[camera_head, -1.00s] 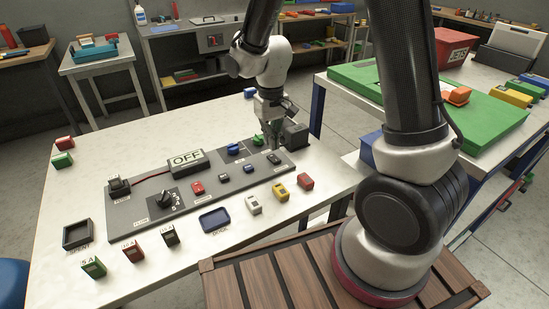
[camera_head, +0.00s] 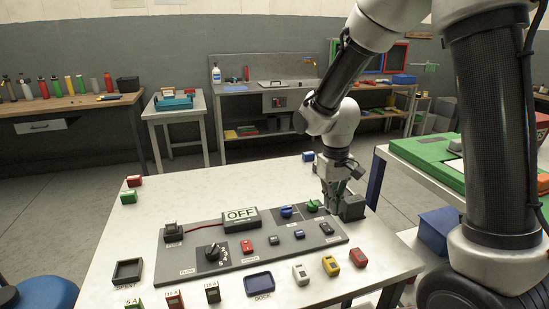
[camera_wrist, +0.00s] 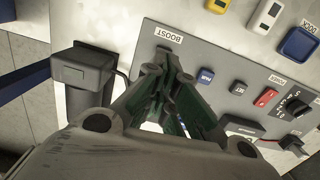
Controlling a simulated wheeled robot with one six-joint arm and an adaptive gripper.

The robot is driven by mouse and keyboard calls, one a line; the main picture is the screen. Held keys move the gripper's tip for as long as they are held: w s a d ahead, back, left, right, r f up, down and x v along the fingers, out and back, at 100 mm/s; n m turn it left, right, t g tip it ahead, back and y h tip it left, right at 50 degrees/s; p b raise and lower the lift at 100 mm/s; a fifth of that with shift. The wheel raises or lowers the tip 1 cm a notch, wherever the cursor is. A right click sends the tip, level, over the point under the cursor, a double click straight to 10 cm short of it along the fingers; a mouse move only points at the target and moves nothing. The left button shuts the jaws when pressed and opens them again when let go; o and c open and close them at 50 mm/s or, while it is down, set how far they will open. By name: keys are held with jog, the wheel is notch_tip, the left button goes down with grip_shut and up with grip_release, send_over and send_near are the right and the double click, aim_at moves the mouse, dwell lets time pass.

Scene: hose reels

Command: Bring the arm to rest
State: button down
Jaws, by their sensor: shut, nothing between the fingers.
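My arm reaches over the white table (camera_head: 110,235), bent downward. My gripper (camera_head: 334,203) is at the far right end of the grey control panel (camera_head: 215,268), fingers together and nothing between them. It is beside the dark block (camera_head: 352,207) and just right of the green knob (camera_head: 313,206). In the wrist view the gripper (camera_wrist: 166,66) points at the panel near the BOOST label (camera_wrist: 168,35); the dark block (camera_wrist: 82,72) is to its left. The fingers hide part of the panel, and I cannot tell whether they touch it.
The panel carries an OFF display (camera_head: 240,217), a blue knob (camera_head: 286,212) and a black dial (camera_head: 212,252). A blue tray (camera_head: 258,283) and loose yellow (camera_head: 330,265) and red (camera_head: 358,257) blocks lie in front.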

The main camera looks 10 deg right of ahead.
jog(key=s+d+r+m+t, duration=0.1)
jog(key=s+d+r+t, duration=0.1)
jog(key=s+d+r, duration=0.5)
jog(key=s+d+r+m+t, duration=0.1)
jog(key=s+d+r+t, duration=0.2)
jog(key=s+d+r, duration=0.4)
jog(key=s+r, duration=0.4)
jog(key=shift+s+r+m, duration=0.15)
jog(key=shift+r+m, duration=0.2)
jog(key=shift+m, duration=0.05)
jog(key=shift+d, duration=0.1)
dwell(0.7)
